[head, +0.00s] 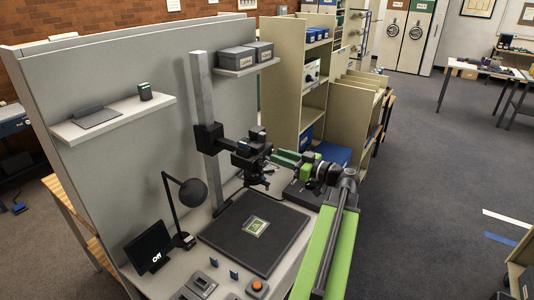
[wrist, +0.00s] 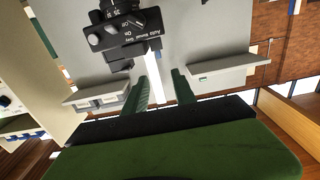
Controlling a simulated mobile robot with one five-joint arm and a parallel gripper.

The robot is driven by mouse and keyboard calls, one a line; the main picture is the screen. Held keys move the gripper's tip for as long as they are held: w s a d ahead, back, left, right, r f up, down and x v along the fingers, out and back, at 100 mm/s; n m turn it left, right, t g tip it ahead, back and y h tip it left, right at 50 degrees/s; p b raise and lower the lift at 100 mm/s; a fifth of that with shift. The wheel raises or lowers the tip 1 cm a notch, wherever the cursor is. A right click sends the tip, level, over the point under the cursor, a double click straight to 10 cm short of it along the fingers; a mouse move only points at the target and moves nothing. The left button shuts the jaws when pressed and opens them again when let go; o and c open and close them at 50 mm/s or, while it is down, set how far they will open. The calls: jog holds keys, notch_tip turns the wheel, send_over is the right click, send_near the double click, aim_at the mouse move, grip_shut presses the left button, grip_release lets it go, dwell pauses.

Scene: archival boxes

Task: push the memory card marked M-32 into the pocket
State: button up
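My gripper (head: 284,158) is high above the desk's right side, away from the blue pieces. In the wrist view its two green fingers (wrist: 161,75) are apart with nothing between them.
A camera (head: 252,150) hangs on a grey column over a black board (head: 232,222) with a small greenish picture. A desk lamp (head: 192,190), a small screen (head: 150,248) and an orange button (head: 257,286) are nearby. The camera (wrist: 125,30) also shows in the wrist view.

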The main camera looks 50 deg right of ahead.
jog(key=shift+s, duration=0.35)
jog(key=w+a+f+g+y, duration=0.25)
jog(key=w+a+f, duration=0.25)
jog(key=a, duration=0.4)
jog(key=w+a+f+g+y, duration=0.1)
jog(key=w+a+f+g, duration=0.4)
jog(key=a, duration=0.5)
jog(key=w+a+f+g+y, duration=0.25)
jog(key=w+a+f, duration=0.3)
jog(key=a, duration=0.35)
jog(key=a+f+g+h, duration=0.3)
jog(key=a+f+g, duration=0.1)
jog(key=a, duration=0.8)
jog(key=s+a+f+m+g+h, duration=0.1)
jog(key=a+f+g+h, duration=0.3)
jog(key=a, duration=0.8)
jog(key=shift+s+a+f+h, duration=0.15)
jog(key=shift+s+a+h, duration=0.15)
jog(key=shift+a, duration=0.05)
